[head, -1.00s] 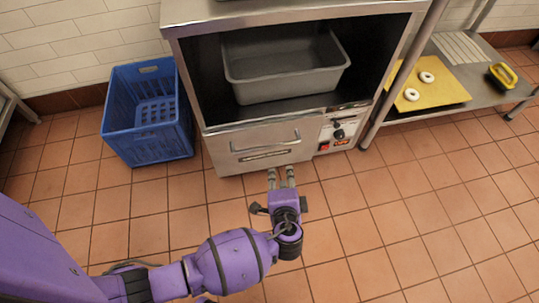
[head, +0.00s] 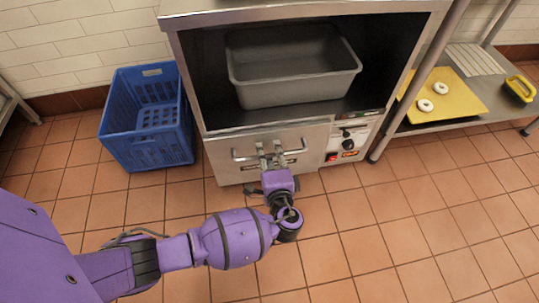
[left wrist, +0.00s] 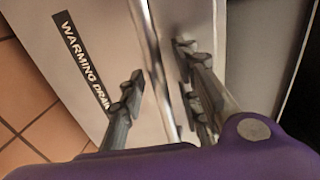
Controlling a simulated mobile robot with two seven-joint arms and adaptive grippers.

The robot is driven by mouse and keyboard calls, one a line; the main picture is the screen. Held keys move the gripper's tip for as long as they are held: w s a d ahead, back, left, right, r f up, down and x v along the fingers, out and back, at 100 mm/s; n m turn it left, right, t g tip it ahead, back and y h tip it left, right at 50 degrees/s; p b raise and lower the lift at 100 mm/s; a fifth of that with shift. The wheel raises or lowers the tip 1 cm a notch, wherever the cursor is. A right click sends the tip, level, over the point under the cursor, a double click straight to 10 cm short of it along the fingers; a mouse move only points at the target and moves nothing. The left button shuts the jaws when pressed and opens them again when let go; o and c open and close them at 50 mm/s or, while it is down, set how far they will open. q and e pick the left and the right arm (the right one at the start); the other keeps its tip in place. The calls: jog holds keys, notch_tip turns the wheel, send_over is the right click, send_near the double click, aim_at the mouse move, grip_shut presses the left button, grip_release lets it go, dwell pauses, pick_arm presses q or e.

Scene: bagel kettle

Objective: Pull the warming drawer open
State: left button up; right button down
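The warming drawer (head: 225,161) is a steel front low in the cabinet and looks shut. Its bar handle (head: 243,156) runs across the front. My left gripper (head: 271,148) is at the middle of the handle. In the left wrist view, the handle (left wrist: 153,50) passes between the two parted fingers of my left gripper (left wrist: 158,78), one on each side. I cannot tell whether either finger touches the bar. A black "WARMING DRAWER" label (left wrist: 80,60) shows there, its end hidden by a finger. My right gripper is out of view.
A grey pan (head: 295,82) sits in the open bay above the drawer. Control knobs (head: 347,140) are right of the drawer. A blue crate (head: 150,150) stands left; a steel shelf with a yellow board (head: 455,105) and two bagels stands right. The tiled floor in front is clear.

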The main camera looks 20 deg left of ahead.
pick_arm(q)
grip_shut()
jog(key=shift+s, duration=0.1)
dwell(0.3)
